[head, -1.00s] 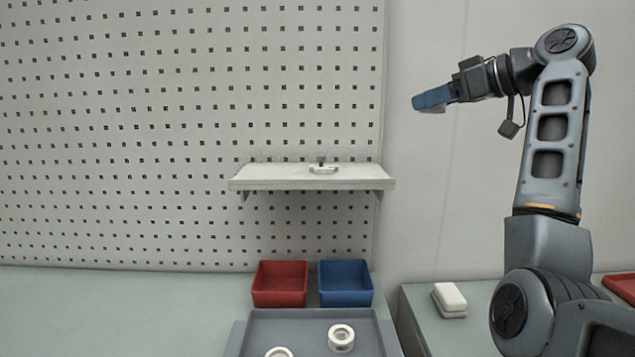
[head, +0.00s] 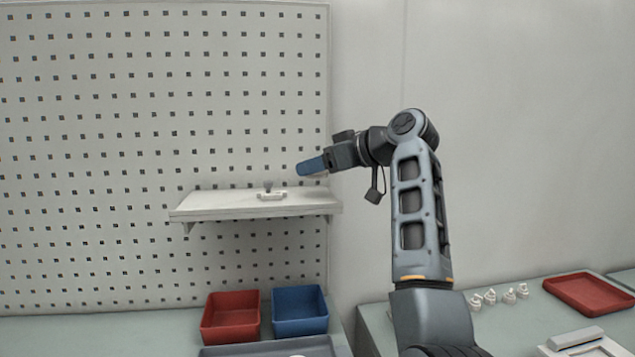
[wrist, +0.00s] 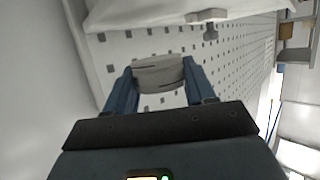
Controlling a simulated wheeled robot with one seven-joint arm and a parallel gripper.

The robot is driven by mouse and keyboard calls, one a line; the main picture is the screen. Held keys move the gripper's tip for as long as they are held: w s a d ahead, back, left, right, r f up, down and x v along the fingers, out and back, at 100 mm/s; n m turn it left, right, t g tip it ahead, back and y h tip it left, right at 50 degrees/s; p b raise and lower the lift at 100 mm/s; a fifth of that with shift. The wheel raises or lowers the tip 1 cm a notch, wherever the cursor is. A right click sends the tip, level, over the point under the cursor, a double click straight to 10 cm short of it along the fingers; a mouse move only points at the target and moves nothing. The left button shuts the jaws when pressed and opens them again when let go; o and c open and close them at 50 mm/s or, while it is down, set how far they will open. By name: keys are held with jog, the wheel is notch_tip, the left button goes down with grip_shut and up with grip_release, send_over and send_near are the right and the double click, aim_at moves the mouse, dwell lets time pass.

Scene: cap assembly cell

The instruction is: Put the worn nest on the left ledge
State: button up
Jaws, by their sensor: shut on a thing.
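My gripper (head: 311,166) is up at the right end of a white wall ledge (head: 210,207), slightly above it in the head picture. In the wrist view its blue fingers are shut on a round grey piece with dark lines on its side, which looks like the worn nest (wrist: 160,75). The nest cannot be made out in the head view. The ledge also shows at the top of the wrist view (wrist: 150,14), apart from the nest. It is the only ledge I can make out.
A small white fitting with a grey knob (head: 270,194) stands on the ledge, right of its middle; the ledge's left part is clear. Below are a red bin (head: 231,330) and a blue bin (head: 300,325). Several white parts and a red tray (head: 590,294) lie at right.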

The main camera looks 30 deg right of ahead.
aim_at(318, 196)
jog(key=shift+f+p, duration=0.3)
jog(key=shift+f, duration=1.7)
jog(key=shift+f, duration=0.15)
jog(key=o, duration=1.2)
jog(key=shift+c, duration=0.2)
